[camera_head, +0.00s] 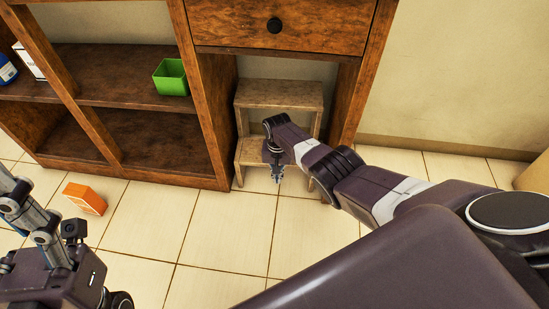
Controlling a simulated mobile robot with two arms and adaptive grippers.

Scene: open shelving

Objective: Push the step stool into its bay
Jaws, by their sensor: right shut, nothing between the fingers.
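The step stool (278,94) is a weathered wooden two-step stool. It stands upright in the open bay (345,88) under a drawer, with its lower step (249,153) towards me. My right gripper (278,178) is shut and empty, pointing down at the front of the lower step. It hides part of that step, and I cannot tell whether it touches. My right arm covers the stool's lower right side. Part of my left gripper (14,190) shows at the left edge, away from the stool; its jaws are not clear.
Wooden shelving (110,80) to the left holds a green open box (171,77), a white box (30,62) and a blue bottle (7,70). An orange box (84,199) lies on the tiled floor (215,230). The floor before the bay is mostly clear. A wall (450,75) lies right.

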